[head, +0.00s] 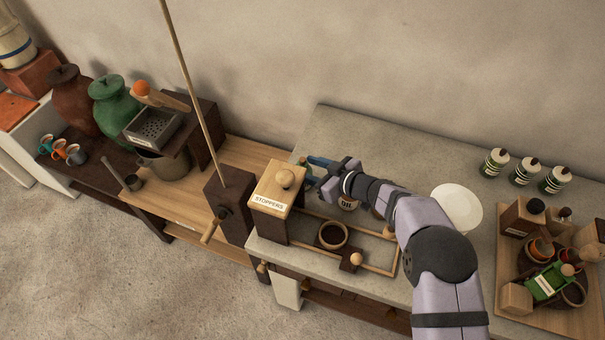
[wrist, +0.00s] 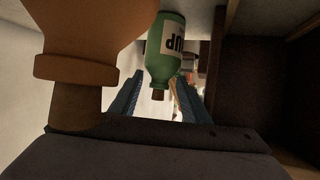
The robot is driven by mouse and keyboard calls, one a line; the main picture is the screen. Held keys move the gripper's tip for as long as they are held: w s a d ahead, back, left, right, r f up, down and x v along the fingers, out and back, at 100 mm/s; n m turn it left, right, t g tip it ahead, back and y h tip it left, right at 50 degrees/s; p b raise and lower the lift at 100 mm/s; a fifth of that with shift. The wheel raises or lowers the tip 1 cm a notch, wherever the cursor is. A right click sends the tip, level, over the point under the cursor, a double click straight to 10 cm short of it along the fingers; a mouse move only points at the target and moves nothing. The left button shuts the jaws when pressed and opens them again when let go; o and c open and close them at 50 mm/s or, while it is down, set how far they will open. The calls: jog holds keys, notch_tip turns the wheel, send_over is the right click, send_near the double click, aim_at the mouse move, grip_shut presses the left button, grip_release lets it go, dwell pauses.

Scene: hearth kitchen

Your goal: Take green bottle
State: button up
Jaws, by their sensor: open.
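The green bottle (wrist: 165,58) with a pale label reading "UP" appears upside down in the wrist view, its dark stopper pointing down in the picture. It lies between and beyond the fingertips of my gripper (wrist: 160,80). The jaws are open, with a blue finger to either side of its neck in the picture; I see no clear contact. In the head view my gripper (head: 318,170) is over the grey counter, just right of and behind the wooden stoppers box (head: 279,184). The bottle is mostly or wholly hidden there by the box and gripper.
A brown rounded vessel (wrist: 85,30) fills the left of the wrist view, close to my gripper. A jar labelled "OIL" (head: 348,204) is partly under my arm. A wooden frame holds a dark cup (head: 333,235). A white plate (head: 457,207) lies to the right.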

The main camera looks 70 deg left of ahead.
jog(key=shift+s+a, duration=0.1)
jog(key=shift+a, duration=0.1)
jog(key=shift+f, duration=0.1)
jog(key=c, duration=1)
jog(key=shift+d+f, duration=0.1)
jog(key=shift+d, duration=0.05)
grip_shut()
jog(key=shift+d+f, duration=0.1)
jog(key=shift+f, duration=0.05)
jog(key=shift+r+b, duration=0.35)
jog(key=shift+r, duration=0.55)
notch_tip(320, 180, up, 17)
jog(key=b, duration=0.2)
jog(key=shift+a, duration=0.25)
